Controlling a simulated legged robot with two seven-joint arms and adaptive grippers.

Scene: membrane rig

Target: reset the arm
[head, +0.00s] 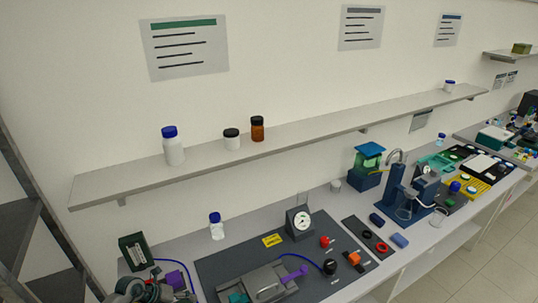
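Neither of my grippers shows in the head view, and I can make out no part of my arms. The membrane rig sits at the bottom of the view on a dark mat (217,266). It has a grey metal plate cell (266,283) with a purple handle-like part (295,275) at its right and a teal part (238,297) at its left, cut by the lower edge. A round gauge (302,221) stands upright behind it. A dark knob (329,267) and a red knob (324,241) are at its right.
A wall shelf (300,127) holds several bottles above the bench. A pump-like machine (145,290) and a dark green box (134,251) stand at lower left. A white bottle (216,227) stands behind the mat. A blue stand (395,190) and other equipment fill the bench rightward.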

